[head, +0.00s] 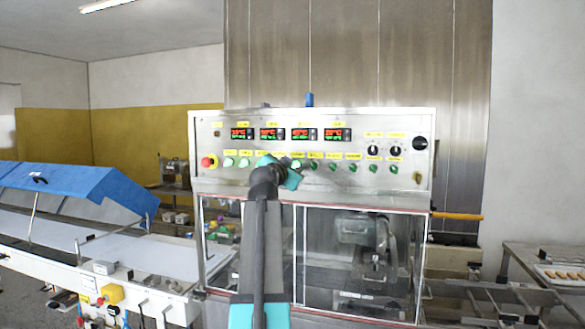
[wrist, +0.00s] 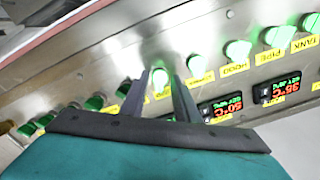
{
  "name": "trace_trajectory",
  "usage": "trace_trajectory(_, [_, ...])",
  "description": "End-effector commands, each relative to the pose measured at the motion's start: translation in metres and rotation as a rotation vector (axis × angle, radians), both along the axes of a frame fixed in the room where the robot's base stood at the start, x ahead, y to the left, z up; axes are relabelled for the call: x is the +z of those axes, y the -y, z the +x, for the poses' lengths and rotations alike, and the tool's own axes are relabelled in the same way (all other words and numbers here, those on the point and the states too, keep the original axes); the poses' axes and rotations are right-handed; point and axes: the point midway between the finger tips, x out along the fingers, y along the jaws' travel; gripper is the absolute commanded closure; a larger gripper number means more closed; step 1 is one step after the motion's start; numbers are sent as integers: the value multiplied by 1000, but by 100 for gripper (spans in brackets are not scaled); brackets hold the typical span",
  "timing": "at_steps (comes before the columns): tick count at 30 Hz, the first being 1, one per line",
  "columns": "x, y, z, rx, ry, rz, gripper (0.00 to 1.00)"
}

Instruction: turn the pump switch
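The control panel (head: 310,125) of the steel machine carries a row of green switches under yellow labels. My gripper (head: 285,172) is at the middle-left of this row in the head view and hides some switches. In the wrist view the two dark fingers of my gripper (wrist: 160,78) stand apart, with one lit green switch (wrist: 160,76) between their tips. I cannot tell whether the fingers touch it. Another green switch (wrist: 196,64) is just right of the fingers. Labels for tank, pipe and hood are readable further right; I cannot read a pump label, so the pump switch is not identified.
A red stop button (head: 209,162) is at the panel's left end, and black knobs (head: 372,151) are at its right. Red displays (head: 303,134) sit above the switches. Glass doors (head: 350,255) are below. A blue-covered conveyor (head: 75,185) stands left.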

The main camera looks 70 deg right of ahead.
Motion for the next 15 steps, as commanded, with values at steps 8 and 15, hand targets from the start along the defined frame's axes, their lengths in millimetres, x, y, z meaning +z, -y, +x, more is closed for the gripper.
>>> trace_trajectory(8, [0, -2, -1, -1, -1, 0, 100])
trace_trajectory(15, [-1, 0, -1, -1, -23, -1, 100])
